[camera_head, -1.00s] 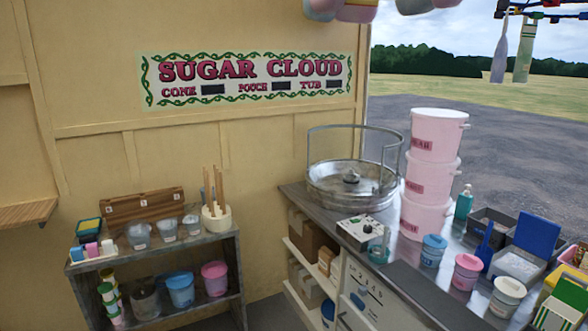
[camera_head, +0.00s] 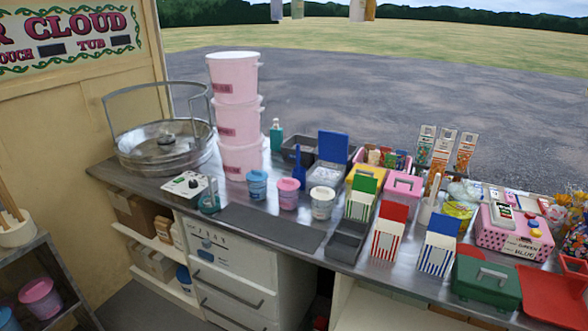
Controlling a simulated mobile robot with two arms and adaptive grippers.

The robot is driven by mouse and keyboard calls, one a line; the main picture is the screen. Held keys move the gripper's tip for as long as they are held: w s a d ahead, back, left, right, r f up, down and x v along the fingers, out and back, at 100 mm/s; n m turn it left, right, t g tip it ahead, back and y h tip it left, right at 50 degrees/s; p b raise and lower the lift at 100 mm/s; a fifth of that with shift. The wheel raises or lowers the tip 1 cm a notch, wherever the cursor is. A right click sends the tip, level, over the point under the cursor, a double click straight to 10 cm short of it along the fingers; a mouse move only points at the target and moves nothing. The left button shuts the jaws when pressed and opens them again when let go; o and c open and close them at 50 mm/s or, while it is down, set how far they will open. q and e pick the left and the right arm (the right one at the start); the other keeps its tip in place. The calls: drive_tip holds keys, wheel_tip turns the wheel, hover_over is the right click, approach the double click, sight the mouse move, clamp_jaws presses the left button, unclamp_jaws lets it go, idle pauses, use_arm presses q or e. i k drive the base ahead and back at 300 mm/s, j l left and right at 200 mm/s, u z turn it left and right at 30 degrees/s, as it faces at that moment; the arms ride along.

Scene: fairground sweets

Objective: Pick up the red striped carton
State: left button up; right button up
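The red striped carton (camera_head: 385,243) stands upright on the metal counter, with red and white vertical stripes and a raised red flap. A blue striped carton (camera_head: 434,257) stands to its right, and a green striped carton (camera_head: 359,206) with a green flap stands behind it to the left. A dark grey tray (camera_head: 347,242) lies just left of the red striped carton. Neither of my grippers is in view.
Small lidded tubs (camera_head: 322,203) and a stack of pink buckets (camera_head: 238,122) stand to the left. A green box (camera_head: 487,285) and a red tray (camera_head: 552,298) lie to the right. A dark mat (camera_head: 272,228) on the counter's front left is bare.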

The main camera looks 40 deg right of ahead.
sight(387, 235)
drive_tip(key=z, duration=1.8)
